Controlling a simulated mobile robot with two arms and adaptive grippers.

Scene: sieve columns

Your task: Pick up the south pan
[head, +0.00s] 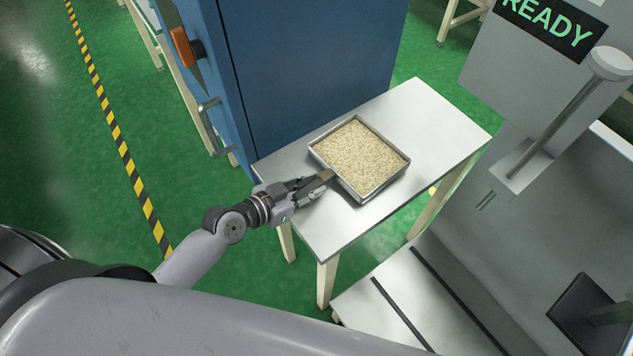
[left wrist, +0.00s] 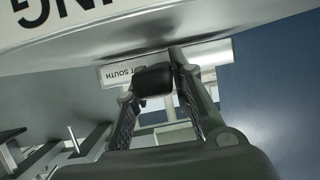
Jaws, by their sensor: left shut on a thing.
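The south pan (head: 389,184) is a square metal pan full of pale grains, at the small metal-topped table in the head view. I cannot tell whether it rests on the top or is just clear of it. My left gripper (head: 325,179) reaches in from the left and is shut at the pan's near left side, on its handle. In the left wrist view the fingers (left wrist: 155,82) close around a dark block, and an upside-down label (left wrist: 124,74) reading "SOUTH" shows beside them. My right gripper is not in view.
The metal-topped table (head: 428,112) has bare room right of and in front of the pan. A blue cabinet (head: 310,60) with an orange handle stands close behind. A grey machine (head: 530,100) with a "READY" display stands at the right.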

